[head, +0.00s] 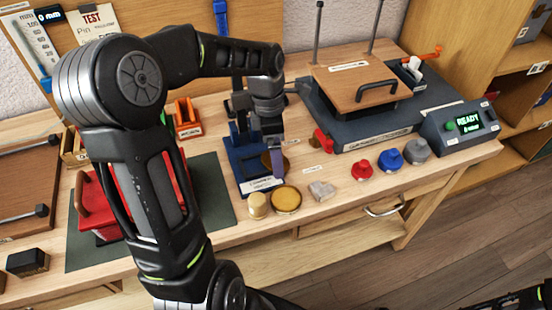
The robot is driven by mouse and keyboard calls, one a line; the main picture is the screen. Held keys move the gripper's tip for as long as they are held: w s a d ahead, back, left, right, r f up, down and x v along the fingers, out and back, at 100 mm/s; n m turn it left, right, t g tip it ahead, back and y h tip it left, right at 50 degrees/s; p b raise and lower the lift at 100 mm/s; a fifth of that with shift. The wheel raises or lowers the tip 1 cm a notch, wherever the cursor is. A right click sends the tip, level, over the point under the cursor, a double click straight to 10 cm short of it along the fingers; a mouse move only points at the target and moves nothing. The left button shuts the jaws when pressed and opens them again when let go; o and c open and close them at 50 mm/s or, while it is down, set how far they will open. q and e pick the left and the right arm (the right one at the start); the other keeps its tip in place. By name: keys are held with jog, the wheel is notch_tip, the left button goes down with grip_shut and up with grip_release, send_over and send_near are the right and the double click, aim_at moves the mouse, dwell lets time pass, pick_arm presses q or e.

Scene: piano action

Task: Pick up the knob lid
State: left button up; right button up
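I cannot tell for certain which piece is the knob lid. Three round knob-topped pieces stand in a row on the bench: red (362,171), blue (390,160) and grey (417,150). A small cream-brass cylinder (258,205) and a round gold-rimmed dish (286,199) sit further left near the front edge. My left gripper (277,172) points down over a blue stand (246,165), beside a brown disc (290,162) and behind the gold-rimmed dish. Its finger gap is not clear. Part of my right arm shows at the bottom right corner; its gripper is outside the picture.
A press with a wooden top plate (352,85) and handle stands behind the row, with a READY display box (460,127) to its right. A grey-white block (321,190) lies near the front edge. My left arm covers part of a red box (110,190) on a green mat (215,180).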

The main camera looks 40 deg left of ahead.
pick_arm(q)
jog(key=shift+f, duration=0.3)
dwell(0.4)
jog(key=c, duration=1.4)
notch_tip(320, 180, up, 10)
jog(key=shift+r, duration=0.1)
jog(key=shift+s, duration=0.1)
dwell(0.4)
